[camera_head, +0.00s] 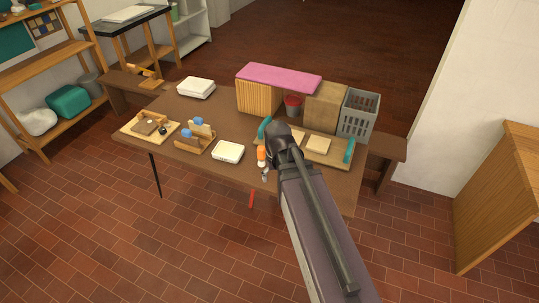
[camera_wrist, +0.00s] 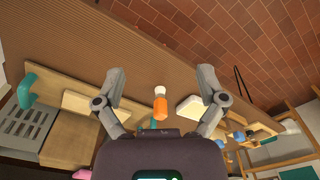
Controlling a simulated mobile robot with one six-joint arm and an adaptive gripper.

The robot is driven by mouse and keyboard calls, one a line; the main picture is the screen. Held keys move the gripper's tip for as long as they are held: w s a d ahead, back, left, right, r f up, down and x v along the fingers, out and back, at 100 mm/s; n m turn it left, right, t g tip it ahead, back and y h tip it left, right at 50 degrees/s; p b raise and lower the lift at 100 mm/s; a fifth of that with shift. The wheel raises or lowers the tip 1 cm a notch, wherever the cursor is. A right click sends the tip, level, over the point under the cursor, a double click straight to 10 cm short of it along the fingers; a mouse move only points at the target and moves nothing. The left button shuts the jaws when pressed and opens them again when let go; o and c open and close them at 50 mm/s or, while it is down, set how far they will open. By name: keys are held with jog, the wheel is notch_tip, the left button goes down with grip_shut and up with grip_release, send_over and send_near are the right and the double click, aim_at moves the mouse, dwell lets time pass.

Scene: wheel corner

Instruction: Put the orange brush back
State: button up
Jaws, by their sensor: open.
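The orange brush (camera_head: 262,153) is near the front edge of the brown table (camera_head: 235,172), just left of my gripper in the head view. Its pale end points toward the front edge. In the wrist view the orange brush (camera_wrist: 160,108) shows between my two fingers, with its pale end away from the palm. My gripper (camera_wrist: 160,76) is open and empty, its fingers spread wide on either side of the brush's line. In the head view my gripper (camera_head: 281,137) hangs over the table, and my arm hides part of what lies behind it. I cannot tell the exact height gap.
A white block (camera_head: 228,151) sits left of the brush. A wooden rack with blue-topped items (camera_head: 196,138) and a wooden tray (camera_head: 150,126) stand farther left. A board with teal handles (camera_head: 318,146) is right. Behind are a pink-topped box (camera_head: 258,96), a red cup (camera_head: 292,106) and a grey basket (camera_head: 358,113).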

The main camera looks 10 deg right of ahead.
jog(key=s, duration=0.4)
jog(key=shift+s, duration=0.1)
